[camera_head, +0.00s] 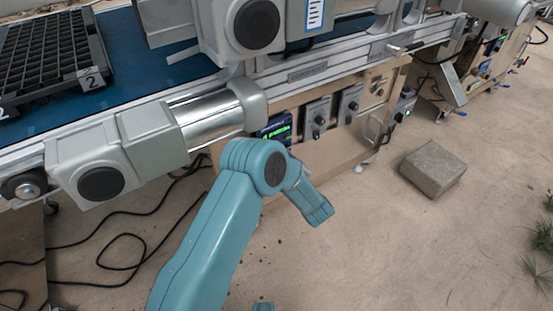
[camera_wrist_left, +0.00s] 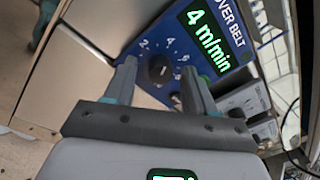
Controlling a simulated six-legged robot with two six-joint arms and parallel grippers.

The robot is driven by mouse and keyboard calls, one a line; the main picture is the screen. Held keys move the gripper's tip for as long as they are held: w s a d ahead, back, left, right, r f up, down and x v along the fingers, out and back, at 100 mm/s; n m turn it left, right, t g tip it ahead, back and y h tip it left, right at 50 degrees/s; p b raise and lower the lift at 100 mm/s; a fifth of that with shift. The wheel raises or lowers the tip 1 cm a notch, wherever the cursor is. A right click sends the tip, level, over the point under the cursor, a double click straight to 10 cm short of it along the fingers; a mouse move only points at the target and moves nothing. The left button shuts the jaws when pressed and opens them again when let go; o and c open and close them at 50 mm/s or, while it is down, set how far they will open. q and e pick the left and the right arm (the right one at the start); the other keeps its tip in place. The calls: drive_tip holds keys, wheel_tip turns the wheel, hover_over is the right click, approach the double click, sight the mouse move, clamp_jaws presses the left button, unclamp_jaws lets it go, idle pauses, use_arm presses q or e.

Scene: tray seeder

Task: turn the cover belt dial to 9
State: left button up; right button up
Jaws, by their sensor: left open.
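The cover belt panel (camera_wrist_left: 115,12) is blue and shows tilted in the left wrist view. Its green display (camera_wrist_left: 209,40) reads 4 m/min. The black cover belt dial (camera_wrist_left: 160,69) has a white number scale around it; its pointer is too small to read for certain. My left gripper (camera_wrist_left: 160,88) is open, its two fingers on either side of the dial. I see no grip on the dial, and cannot tell whether a finger touches it. In the head view the panel (camera_head: 277,128) is partly covered by teal and grey links, and I cannot make out the left gripper there.
Grey control boxes with knobs (camera_head: 317,118) stand right of the panel. A blue conveyor (camera_head: 140,62) carries a black seed tray (camera_head: 50,62) at the upper left. A concrete block (camera_head: 433,168) lies on the floor at the right. Black cables (camera_head: 125,237) lie on the floor at left.

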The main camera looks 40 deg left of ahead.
use_arm(q)
drive_tip(key=shift+a, duration=0.2)
clamp_jaws()
drive_tip(key=shift+m, duration=0.4)
drive_tip(key=shift+w+d+m+g+p, duration=0.1)
drive_tip(key=shift+m+g+p, duration=0.45)
drive_tip(key=shift+m, duration=3.55)
drive_tip(key=shift+w+m+g+p, duration=0.1)
drive_tip(key=shift+m+p, duration=0.8)
drive_tip(key=shift+m, duration=3.2)
drive_tip(key=shift+w+d+m+g+p, duration=0.2)
drive_tip(key=shift+m+p, duration=0.55)
drive_tip(key=shift+m, duration=3.35)
drive_tip(key=shift+s+a+f, duration=0.1)
drive_tip(key=shift+s+a, duration=0.05)
